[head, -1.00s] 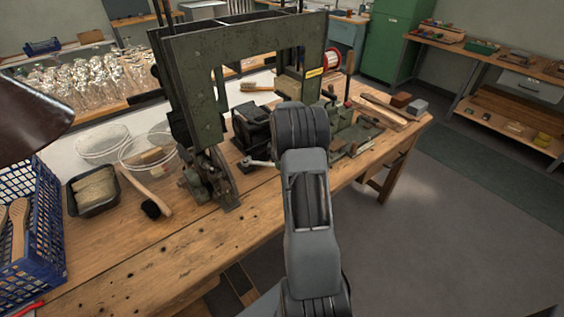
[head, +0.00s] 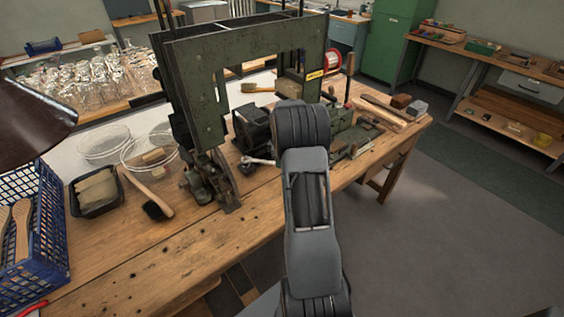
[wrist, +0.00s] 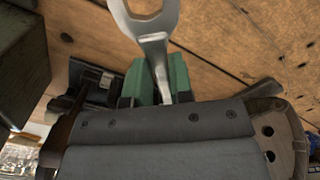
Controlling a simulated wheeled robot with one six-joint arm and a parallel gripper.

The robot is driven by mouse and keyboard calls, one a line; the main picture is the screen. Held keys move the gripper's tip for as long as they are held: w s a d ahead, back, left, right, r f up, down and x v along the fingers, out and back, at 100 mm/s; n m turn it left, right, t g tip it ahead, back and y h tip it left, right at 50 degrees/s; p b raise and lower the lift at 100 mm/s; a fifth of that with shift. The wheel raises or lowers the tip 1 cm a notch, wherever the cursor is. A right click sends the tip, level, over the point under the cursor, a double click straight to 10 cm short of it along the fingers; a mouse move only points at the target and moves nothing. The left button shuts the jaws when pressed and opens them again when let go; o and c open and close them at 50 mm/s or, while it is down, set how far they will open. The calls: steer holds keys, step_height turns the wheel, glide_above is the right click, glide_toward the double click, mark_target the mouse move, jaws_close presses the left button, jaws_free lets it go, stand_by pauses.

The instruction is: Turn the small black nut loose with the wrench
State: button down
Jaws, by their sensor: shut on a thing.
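My gripper (wrist: 158,80), with green finger pads, is shut on a silver wrench (wrist: 152,38) in the wrist view. The wrench's forked open end points to the top of that view, over bare wood. In the head view a short pale piece of the wrench (head: 262,162) shows left of my arm, close to the base of the dark machine. My arm hides the gripper there. I cannot make out the small black nut for certain in either view, nor whether the wrench touches it.
A green press frame (head: 196,100) stands on the wooden bench (head: 140,265), with a black motor-like block (head: 250,128) beside it. A brush (head: 150,195), a black tray (head: 97,207) and a blue crate (head: 48,235) lie to the left. The front of the bench is mostly clear.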

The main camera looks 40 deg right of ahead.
steer(key=shift+r+p, duration=1.35)
steer(key=shift+r, duration=0.8)
